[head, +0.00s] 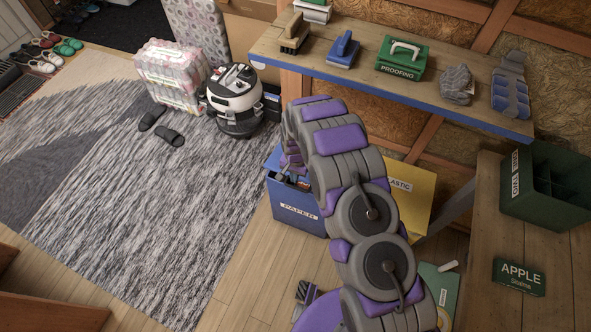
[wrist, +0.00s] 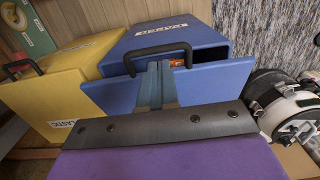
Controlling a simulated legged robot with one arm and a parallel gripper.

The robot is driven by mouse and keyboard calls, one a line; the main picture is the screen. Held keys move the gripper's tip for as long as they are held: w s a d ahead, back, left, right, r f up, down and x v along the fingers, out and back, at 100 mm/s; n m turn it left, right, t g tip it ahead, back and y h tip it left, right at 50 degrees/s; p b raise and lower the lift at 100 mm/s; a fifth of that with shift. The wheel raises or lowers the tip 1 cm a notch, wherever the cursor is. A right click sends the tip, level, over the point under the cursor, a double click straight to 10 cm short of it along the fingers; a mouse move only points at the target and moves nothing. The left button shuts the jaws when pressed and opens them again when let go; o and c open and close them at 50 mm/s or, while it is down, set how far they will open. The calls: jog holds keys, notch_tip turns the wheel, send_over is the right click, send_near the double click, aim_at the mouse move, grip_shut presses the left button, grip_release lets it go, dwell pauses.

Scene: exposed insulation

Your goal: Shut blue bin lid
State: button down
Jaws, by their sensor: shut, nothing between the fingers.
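The blue bin, labelled PAPER (head: 298,208), stands on the wood floor, partly behind my arm in the head view. In the wrist view the bin (wrist: 205,50) appears upside down, and a dark gap with something orange inside shows it open. Its blue lid (wrist: 215,85) is raised on the near side, with a black arched handle (wrist: 185,50). My gripper (wrist: 154,68) is shut and empty, its fingertips in front of the lid near the handle; I cannot tell whether they touch. In the head view my arm hides the gripper and most of the lid.
A yellow bin (head: 412,193) with a black handle stands close beside the blue bin. A wooden shelf with brushes and a green box (head: 402,57) is behind. A vacuum cleaner (head: 235,98) stands left.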

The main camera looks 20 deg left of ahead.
aim_at(295, 188)
notch_tip(295, 188, down, 5)
jog(key=shift+s+d+b, duration=0.15)
jog(key=shift+b, duration=0.45)
jog(key=shift+f, duration=0.1)
notch_tip(295, 188, down, 8)
jog(key=s, duration=0.1)
jog(key=shift+s+p, duration=0.35)
jog(key=shift+s, duration=0.05)
